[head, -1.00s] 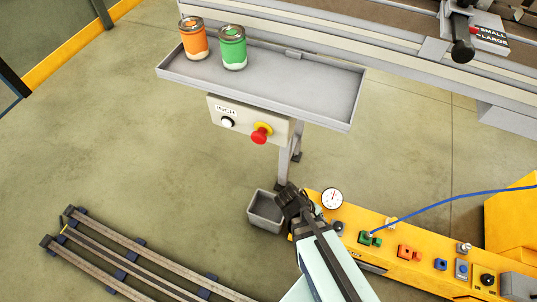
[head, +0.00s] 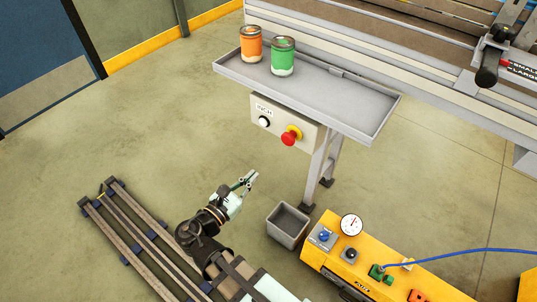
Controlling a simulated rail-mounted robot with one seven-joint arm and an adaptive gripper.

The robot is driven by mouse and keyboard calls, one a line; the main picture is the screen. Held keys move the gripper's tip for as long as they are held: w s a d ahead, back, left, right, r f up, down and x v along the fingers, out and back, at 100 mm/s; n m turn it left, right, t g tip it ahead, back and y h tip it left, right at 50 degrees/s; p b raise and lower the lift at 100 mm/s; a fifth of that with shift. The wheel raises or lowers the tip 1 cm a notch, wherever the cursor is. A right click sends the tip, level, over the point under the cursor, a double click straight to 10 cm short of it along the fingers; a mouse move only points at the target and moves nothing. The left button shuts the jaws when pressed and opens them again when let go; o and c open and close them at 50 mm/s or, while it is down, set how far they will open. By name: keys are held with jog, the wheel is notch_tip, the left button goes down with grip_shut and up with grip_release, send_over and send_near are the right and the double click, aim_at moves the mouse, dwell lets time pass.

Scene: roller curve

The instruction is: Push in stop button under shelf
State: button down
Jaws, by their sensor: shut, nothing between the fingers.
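The red stop button (head: 290,136) has a yellow collar and sits on the right side of a pale control box (head: 270,120). The box hangs under the grey shelf (head: 350,112). A white button (head: 264,121) under an INCH label is to its left on the same box. My gripper (head: 252,175) is shut and empty, below and to the left of the stop button in the picture, with a clear gap between them. Its fingers point up and to the right, toward the box.
An orange can (head: 251,44) and a green can (head: 283,57) stand on the shelf. A grey bin (head: 288,225) is on the floor near the shelf leg (head: 318,165). Open floor surrounds my gripper.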

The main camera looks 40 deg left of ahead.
aim_at(286, 142)
jog(key=shift+w+r+n, duration=0.15)
jog(key=shift+r+n, duration=0.05)
jog(key=shift+n, duration=0.5)
jog(key=shift+w, duration=0.1)
jog(key=w+p, duration=0.1)
jog(key=w, duration=1.2)
jog(key=shift+w, duration=0.4)
jog(key=shift+p, duration=0.3)
